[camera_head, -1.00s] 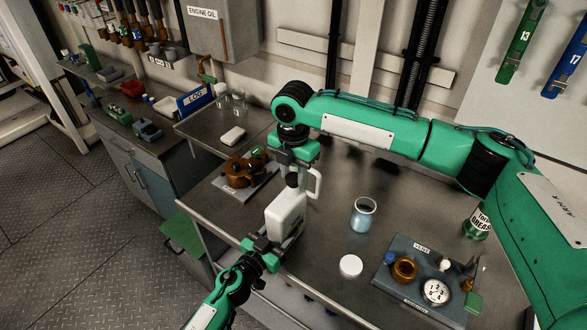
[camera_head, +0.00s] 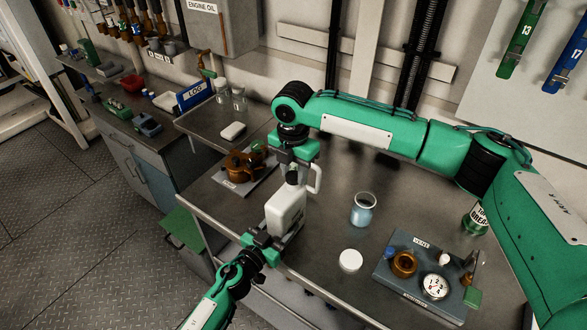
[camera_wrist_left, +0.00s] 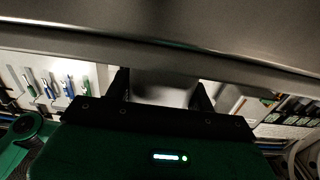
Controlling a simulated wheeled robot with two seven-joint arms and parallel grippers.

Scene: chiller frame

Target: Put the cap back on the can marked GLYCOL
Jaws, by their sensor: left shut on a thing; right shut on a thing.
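A white can (camera_head: 286,208) with a loop handle stands at the table's front edge; no GLYCOL marking is readable on it from here. My left gripper (camera_head: 266,246) is shut on the can's lower part from the front left. In the left wrist view, the can's pale side (camera_wrist_left: 163,92) fills the space between the dark fingers. My right gripper (camera_head: 293,165) points straight down over the can's top and is shut on a small dark cap (camera_head: 292,178). The fingers partly hide the cap and the can's mouth, so I cannot tell whether the cap is seated.
A white disc (camera_head: 350,260) and a glass jar (camera_head: 363,210) of bluish liquid stand right of the can. A grey tray (camera_head: 395,277) with a gauge and small parts lies further right. An amber part (camera_head: 243,166) sits on a mat behind left. Bare table lies between.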

